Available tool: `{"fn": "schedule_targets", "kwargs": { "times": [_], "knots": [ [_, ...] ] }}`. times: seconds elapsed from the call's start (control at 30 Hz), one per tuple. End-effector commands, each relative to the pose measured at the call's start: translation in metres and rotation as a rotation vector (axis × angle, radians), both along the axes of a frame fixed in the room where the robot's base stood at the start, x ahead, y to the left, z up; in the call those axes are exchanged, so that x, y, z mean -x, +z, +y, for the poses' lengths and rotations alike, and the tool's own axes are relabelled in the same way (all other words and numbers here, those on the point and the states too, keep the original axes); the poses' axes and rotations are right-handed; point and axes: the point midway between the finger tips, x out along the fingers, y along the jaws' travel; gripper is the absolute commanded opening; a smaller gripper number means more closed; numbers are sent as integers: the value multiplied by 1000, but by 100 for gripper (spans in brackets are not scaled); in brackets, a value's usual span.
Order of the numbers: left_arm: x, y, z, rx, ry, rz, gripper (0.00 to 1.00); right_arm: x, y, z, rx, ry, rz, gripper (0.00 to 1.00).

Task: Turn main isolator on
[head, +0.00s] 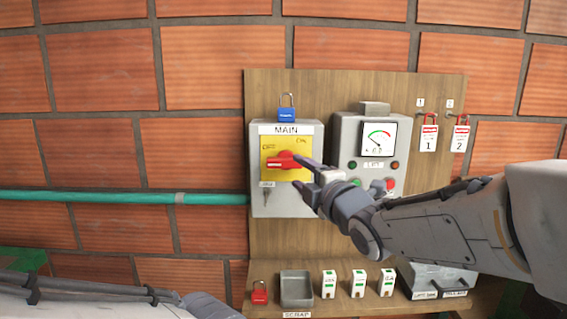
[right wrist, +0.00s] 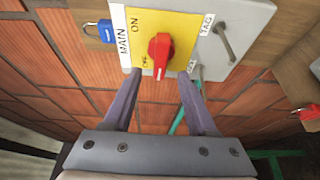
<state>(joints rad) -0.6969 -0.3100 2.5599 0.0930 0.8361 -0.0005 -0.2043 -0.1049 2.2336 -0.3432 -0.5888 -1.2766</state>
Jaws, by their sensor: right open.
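The main isolator (head: 258,190) is a grey box with a yellow plate, marked MAIN, on the wooden board. Its red handle (head: 283,160) lies roughly horizontal, across the plate below the OFF and ON marks. In the right wrist view the red handle (right wrist: 160,52) stands beyond my fingertips, between their lines. My right gripper (head: 303,175) is just in front of the box at its lower right. It also shows in the right wrist view (right wrist: 159,76), fingers apart with nothing between them. My left arm shows at the lower left; its gripper is out of view.
A blue padlock (head: 287,112) sits above the isolator. A metered control box (head: 348,130) stands close on the right, partly behind my right arm. Red padlocks with tags hang at far right. A grey scrap tray (head: 297,290) and small labelled blocks are below.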

Motion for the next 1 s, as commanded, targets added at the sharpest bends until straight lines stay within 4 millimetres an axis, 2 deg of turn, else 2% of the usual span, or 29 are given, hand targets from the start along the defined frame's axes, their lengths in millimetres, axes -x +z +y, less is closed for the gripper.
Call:
{"fn": "schedule_targets", "kwargs": {
  "times": [0.1, 0.3, 0.5, 0.73, 0.77, 0.8, 0.9, 1.0],
  "knots": [
    [0, 12, 0, 0, 0, 0, 82, -21, 2, 9, -1, 1, 4, 57],
    [0, 21, 0, 0, 0, 0, 82, -45, 2, 19, -1, 1, 3, 57],
    [0, 23, 0, 0, 0, 0, 82, -54, 0, 23, -1, 0, 2, 57],
    [0, 23, 0, 0, 0, 0, 82, -54, 0, 23, -1, 0, 2, 57],
    [0, 23, 0, 0, 0, 0, 82, -54, 0, 23, -1, 0, 2, 50],
    [0, 23, 0, 0, 0, 0, 82, -54, 0, 23, -1, 0, 2, 35],
    [0, 23, 0, 0, 0, 0, 82, -54, 0, 22, -1, 0, 2, 0],
    [0, 23, 0, 0, 0, 0, 82, -54, 0, 22, -2, 0, 1, 0]
  ]
}}
